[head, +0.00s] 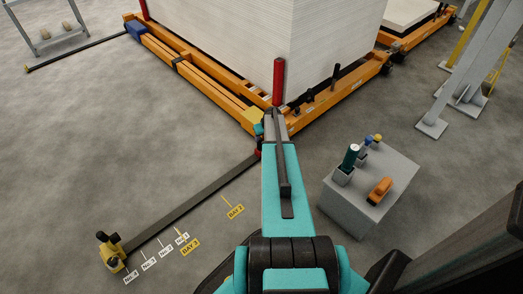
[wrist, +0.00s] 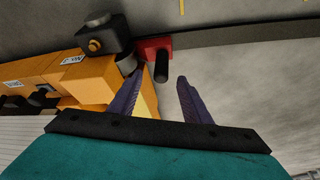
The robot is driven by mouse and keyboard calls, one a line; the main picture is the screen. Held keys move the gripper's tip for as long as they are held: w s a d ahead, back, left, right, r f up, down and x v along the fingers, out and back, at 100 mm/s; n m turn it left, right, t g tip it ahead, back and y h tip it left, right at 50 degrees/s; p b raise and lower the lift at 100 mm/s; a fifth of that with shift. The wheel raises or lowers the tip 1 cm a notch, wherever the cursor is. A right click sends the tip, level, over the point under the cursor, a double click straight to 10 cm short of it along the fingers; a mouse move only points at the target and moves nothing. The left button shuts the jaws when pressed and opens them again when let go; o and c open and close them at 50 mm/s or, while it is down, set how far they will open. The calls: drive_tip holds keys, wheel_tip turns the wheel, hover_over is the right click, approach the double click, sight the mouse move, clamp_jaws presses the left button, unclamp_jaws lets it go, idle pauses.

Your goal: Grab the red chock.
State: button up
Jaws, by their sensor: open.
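The red chock (wrist: 150,46) is a small red block with a black peg-like handle (wrist: 161,69) in the wrist view, at the end of a dark floor rail. A bit of the chock (head: 258,153) shows in the head view, beside my arm. My gripper (wrist: 161,76) is open, with two purple fingers pointing towards the chock. The handle appears in the gap between the fingertips, nearer the left one. I cannot tell how deep it lies between them. In the head view my arm mostly hides the gripper.
An orange wheeled frame (head: 205,82) carries a tall white stack (head: 220,35); its corner is close to the chock. A dark rail (head: 190,205) runs to a yellow end stop (head: 112,250). A grey cabinet (head: 350,205) with tools stands right of my arm. Open floor lies left.

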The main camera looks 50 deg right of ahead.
sight(261, 140)
drive_tip(key=b+x, duration=0.1)
drive_tip(key=x, duration=0.4)
idle(0.3)
drive_tip(key=shift+b+x, duration=1.1)
drive_tip(key=shift+x, duration=1.55)
drive_tip(key=shift+w+a, duration=0.1)
drive_tip(key=shift+a, duration=0.05)
clamp_jaws()
